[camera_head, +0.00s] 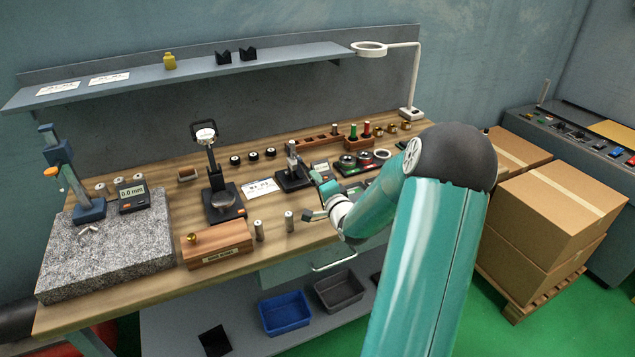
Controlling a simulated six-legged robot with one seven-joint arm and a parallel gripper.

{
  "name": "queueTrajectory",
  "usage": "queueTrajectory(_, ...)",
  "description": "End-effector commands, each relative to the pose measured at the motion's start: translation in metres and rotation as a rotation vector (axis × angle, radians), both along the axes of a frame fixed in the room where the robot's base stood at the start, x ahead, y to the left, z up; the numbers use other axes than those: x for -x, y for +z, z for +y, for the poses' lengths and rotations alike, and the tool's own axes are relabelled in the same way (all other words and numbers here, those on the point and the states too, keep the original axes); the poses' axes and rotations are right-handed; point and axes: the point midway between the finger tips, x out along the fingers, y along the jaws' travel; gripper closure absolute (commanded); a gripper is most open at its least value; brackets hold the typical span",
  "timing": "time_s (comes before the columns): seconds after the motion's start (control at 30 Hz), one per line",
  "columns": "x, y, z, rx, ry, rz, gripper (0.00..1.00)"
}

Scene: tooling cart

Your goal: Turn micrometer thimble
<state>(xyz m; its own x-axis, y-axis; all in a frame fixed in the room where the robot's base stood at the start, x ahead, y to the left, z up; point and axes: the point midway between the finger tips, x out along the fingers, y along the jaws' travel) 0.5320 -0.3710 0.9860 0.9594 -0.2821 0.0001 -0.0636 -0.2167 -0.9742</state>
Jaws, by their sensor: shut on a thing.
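A small micrometer stand (292,177) with a dark base and an upright metal part stands near the middle of the wooden bench. My gripper (313,177) is right beside it on its right side, reaching in from the lower right. It is shut, apparently on the micrometer thimble, which is too small and too covered by the fingers to make out.
A black dial-gauge stand (222,205), a white card (262,188) and a wooden block (217,243) lie left of the stand. Two metal cylinders stand in front. A dark tray (352,168) and a ring lamp (369,48) are to the right. A shelf (200,72) runs above the back.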

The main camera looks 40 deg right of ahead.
Motion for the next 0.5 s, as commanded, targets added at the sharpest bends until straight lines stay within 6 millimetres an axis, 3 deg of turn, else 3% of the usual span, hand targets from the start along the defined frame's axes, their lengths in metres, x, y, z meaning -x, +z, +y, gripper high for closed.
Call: queueTrajectory(0.5,0.0007,-0.0009,0.0002,-0.054,0.000,-0.015,1.00)
